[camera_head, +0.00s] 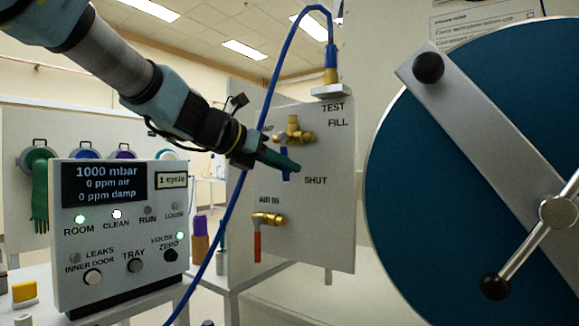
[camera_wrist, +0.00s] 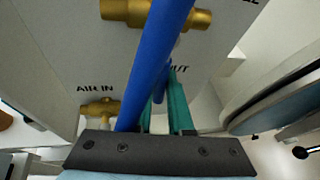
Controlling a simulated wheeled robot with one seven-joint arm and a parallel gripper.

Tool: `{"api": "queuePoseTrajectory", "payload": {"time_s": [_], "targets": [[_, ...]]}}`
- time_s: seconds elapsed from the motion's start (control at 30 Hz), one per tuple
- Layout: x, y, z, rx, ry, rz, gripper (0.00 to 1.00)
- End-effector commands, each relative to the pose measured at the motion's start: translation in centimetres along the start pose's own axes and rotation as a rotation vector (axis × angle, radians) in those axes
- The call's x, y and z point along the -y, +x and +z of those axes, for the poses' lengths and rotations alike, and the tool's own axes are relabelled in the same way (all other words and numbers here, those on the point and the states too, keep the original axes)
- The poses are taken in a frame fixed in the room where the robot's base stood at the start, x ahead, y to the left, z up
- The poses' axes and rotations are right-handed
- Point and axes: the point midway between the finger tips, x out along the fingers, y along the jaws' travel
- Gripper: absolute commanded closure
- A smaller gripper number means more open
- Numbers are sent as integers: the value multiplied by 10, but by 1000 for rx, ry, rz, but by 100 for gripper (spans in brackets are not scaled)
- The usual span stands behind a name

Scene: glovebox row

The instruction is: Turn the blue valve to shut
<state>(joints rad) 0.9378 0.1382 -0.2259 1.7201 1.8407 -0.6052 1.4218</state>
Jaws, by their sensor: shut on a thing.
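The blue valve's brass body (camera_head: 293,133) is on the white panel, below and left of the words TEST and FILL. Its blue handle (camera_head: 286,175) hangs down from the body, left of the word SHUT. The brass body also shows at the top of the wrist view (camera_wrist: 125,11). My gripper (camera_head: 294,167) has green fingers and is shut on the blue handle, hiding part of it. In the wrist view the handle (camera_wrist: 160,88) shows between the fingers (camera_wrist: 165,108), partly hidden by the blue hose.
The blue hose (camera_head: 237,190) runs close past my gripper and crosses the wrist view (camera_wrist: 155,60). An AIR IN valve (camera_head: 267,218) with a red handle is below. A large blue round door (camera_head: 450,180) with a bar stands right. A display box (camera_head: 115,230) stands left.

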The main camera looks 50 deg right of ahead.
Motion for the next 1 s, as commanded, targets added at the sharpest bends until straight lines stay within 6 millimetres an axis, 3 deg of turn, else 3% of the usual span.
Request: {"api": "queuePoseTrajectory", "payload": {"time_s": [0.3,0.8,0.83,1.0], "targets": [[-6,-1,-1,-22,92,37,100],[-6,-1,-1,-25,104,42,100],[-6,-1,-1,-25,104,42,78],[-6,-1,-1,-24,104,42,59]]}}
